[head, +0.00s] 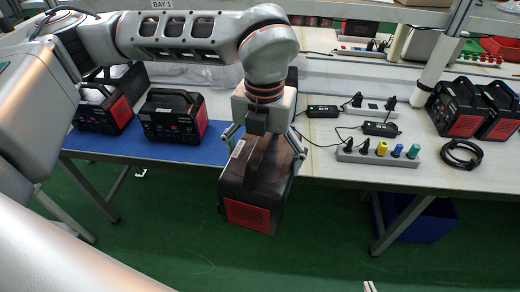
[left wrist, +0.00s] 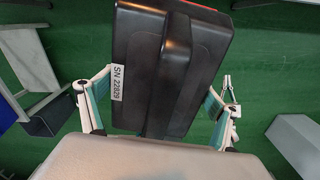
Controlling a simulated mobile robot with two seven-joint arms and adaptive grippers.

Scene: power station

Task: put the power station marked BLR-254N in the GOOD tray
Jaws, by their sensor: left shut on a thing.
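My left gripper (head: 266,140) is shut on a black power station (head: 262,185) with a red panel, holding it tilted in front of the table edge, above the green floor. In the left wrist view the two fingers (left wrist: 150,105) straddle the power station (left wrist: 190,75), and its white label reads SN 22829. No BLR-254N marking is readable on it. Two more black and red power stations, one at the left (head: 110,108) and one nearer the middle (head: 174,115), stand on the blue mat. No tray marked GOOD is identifiable. A small pale tip at the head view's bottom edge may be my right gripper.
The white table (head: 440,172) carries a power strip with coloured plugs (head: 378,152), adapters (head: 380,129), a coiled black cable (head: 461,154) and two more power stations (head: 475,108) at the right. A blue bin (head: 425,222) stands beneath. The floor in front is open.

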